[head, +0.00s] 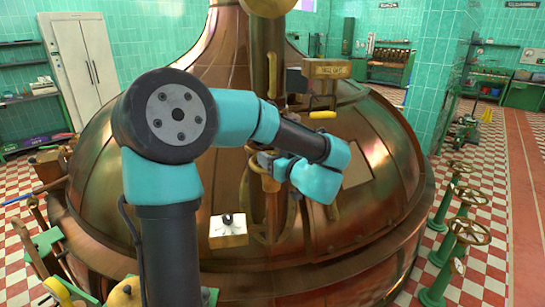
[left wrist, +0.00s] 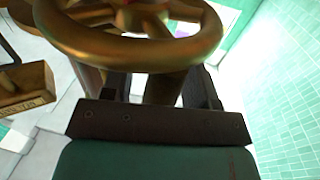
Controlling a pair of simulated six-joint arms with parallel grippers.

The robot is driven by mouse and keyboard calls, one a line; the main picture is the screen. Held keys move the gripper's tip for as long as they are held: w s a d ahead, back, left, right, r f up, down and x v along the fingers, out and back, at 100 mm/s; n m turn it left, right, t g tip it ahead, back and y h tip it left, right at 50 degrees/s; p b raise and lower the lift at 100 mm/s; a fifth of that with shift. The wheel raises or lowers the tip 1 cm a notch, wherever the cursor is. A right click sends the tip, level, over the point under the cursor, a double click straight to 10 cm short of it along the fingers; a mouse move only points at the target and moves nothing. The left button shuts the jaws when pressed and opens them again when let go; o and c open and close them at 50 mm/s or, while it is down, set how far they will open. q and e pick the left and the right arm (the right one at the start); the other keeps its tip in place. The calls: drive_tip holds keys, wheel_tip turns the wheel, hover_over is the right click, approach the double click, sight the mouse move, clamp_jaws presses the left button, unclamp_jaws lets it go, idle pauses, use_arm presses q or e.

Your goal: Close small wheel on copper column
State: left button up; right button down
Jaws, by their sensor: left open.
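The small brass wheel (left wrist: 130,52) fills the top of the left wrist view, with a round rim and part of its hub and stem. My left gripper (left wrist: 158,85) is open below it. Its two dark fingers reach up behind the near rim, on either side of a brass stem, and their tips are hidden. I cannot tell whether they touch the wheel. In the head view my left gripper (head: 264,160) is beside the lower part of the copper column (head: 262,60), and the wheel is not clearly visible there. My right gripper is not in view.
The large copper kettle (head: 385,150) surrounds the column. A brass sign box (head: 327,69) with a yellow handle (head: 323,115) below hangs right of the column. Green-stand valve wheels (head: 470,232) line the right floor.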

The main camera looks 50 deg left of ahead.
use_arm(q)
drive_tip(key=shift+c, duration=0.4)
clamp_jaws()
